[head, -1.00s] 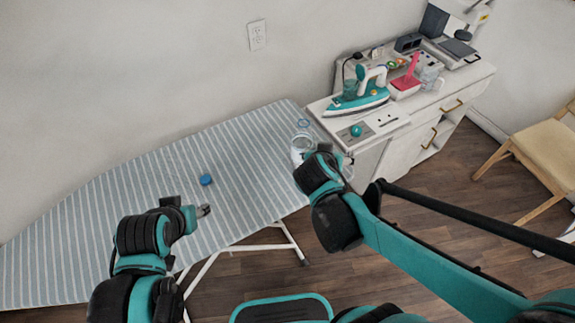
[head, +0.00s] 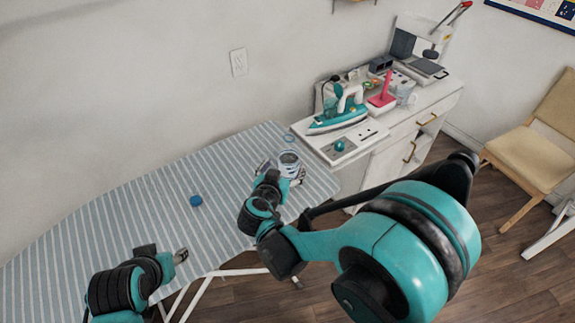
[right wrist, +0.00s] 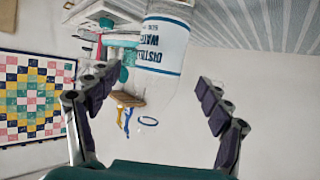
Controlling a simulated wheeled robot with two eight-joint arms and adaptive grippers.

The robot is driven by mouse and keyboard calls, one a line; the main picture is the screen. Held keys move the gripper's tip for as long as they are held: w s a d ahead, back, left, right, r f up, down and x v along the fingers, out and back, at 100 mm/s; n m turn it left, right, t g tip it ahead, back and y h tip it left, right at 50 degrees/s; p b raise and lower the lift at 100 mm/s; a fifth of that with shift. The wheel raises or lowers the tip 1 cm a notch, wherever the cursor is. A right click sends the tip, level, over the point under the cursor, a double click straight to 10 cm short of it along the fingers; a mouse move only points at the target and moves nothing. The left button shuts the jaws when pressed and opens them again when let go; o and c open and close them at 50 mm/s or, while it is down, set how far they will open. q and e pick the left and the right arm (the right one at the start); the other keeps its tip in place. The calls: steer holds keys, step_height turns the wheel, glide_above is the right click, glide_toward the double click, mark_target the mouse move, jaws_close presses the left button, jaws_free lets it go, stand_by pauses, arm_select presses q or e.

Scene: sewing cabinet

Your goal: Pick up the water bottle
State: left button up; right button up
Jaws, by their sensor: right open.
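The water bottle (head: 289,160) is clear, with a white label and blue bands, and stands at the right end of the striped ironing board (head: 130,215). In the right wrist view the bottle (right wrist: 163,45) shows its "distilled water" label ahead of the gap between my fingers. My right gripper (right wrist: 157,88) is open, with one finger to each side of the bottle's line; I cannot tell if either touches it. In the head view the right gripper (head: 282,174) is close in front of the bottle and partly hides it. My left gripper (head: 181,256) is over the board's front edge, away from the bottle.
A small blue round object (head: 196,200) lies on the board. A white cabinet (head: 375,150) to the right carries a teal iron (head: 338,115), a pink-handled item (head: 382,93) and other sewing things. A chair (head: 535,150) stands at far right. Most of the board is clear.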

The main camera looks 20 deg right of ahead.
steer(key=x, duration=0.2)
steer(key=b+x, duration=0.1)
steer(key=x, duration=0.1)
steer(key=b+x, duration=0.1)
steer(key=x, duration=0.1)
steer(key=shift+w+d+f, duration=0.1)
steer(key=shift+f, duration=0.25)
steer(key=shift+r, duration=0.1)
steer(key=shift+c, duration=1.3)
steer(key=c, duration=1.3)
steer(key=shift+r, duration=0.15)
